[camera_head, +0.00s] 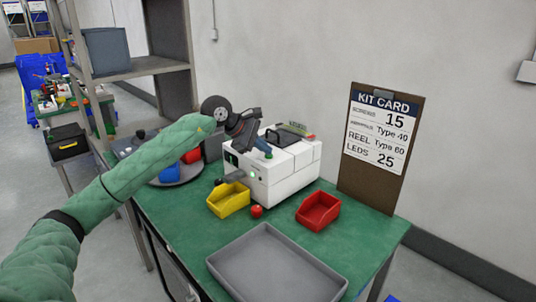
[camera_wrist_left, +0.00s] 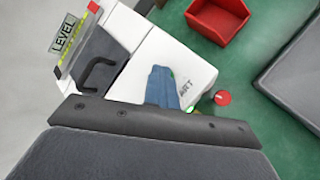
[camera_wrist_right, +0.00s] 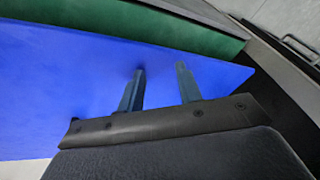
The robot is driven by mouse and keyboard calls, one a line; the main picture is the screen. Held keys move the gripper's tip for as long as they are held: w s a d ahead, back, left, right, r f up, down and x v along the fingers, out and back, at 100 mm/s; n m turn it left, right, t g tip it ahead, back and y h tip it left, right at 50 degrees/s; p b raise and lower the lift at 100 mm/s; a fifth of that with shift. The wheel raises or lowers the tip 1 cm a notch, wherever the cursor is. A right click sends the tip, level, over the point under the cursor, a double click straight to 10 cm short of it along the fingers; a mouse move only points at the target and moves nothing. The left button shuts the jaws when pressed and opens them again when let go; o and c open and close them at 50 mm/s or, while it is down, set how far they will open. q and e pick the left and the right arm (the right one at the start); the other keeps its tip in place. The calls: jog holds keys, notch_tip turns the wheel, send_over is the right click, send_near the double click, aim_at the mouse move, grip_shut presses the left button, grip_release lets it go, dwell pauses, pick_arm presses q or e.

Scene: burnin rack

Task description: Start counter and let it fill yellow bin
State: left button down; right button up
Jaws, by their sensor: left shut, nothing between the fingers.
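The counter (camera_head: 292,170) is a white box on the green bench, with a small green light (camera_head: 253,177) lit on its front. It also shows in the left wrist view (camera_wrist_left: 186,52), with partly hidden lettering near its edge. The yellow bin (camera_head: 229,203) stands at the counter's front, below its dark spout (camera_head: 234,176). My left gripper (camera_head: 266,153) is shut and empty, above the counter's front. My right gripper (camera_wrist_right: 160,75) is open and empty above a blue surface.
A red bin (camera_head: 318,212) stands right of the button. A large grey tray (camera_head: 232,283) fills the near bench. A kit card (camera_head: 377,133) on a brown board stands at the back right. A turntable with blue and red bins (camera_head: 170,173) is at the left.

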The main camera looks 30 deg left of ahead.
pick_arm(q)
jog(key=shift+f, duration=0.25)
pick_arm(e)
jog(key=shift+s+f, duration=0.3)
jog(key=shift+f, duration=0.65)
pick_arm(q)
jog(key=shift+w+r, duration=0.3)
jog(key=shift+r, duration=0.5)
pick_arm(e)
jog(key=shift+w+a+r, duration=0.1)
jog(key=shift+r, duration=0.15)
pick_arm(q)
jog(key=shift+r+p, duration=0.15)
jog(key=shift+p, duration=0.2)
pick_arm(e)
jog(key=shift+r, duration=0.1)
pick_arm(q)
jog(key=shift+w+r+p, duration=0.2)
jog(key=shift+r+p, duration=0.4)
jog(key=shift+r, duration=0.95)
pick_arm(e)
jog(key=shift+w+r, duration=0.1)
jog(key=shift+r, duration=0.45)
pick_arm(q)
jog(key=shift+r+p, duration=0.3)
jog(key=shift+r, duration=0.6)
pick_arm(e)
jog(key=shift+r, duration=0.45)
jog(key=shift+w, duration=0.1)
jog(key=shift+r, duration=0.1)
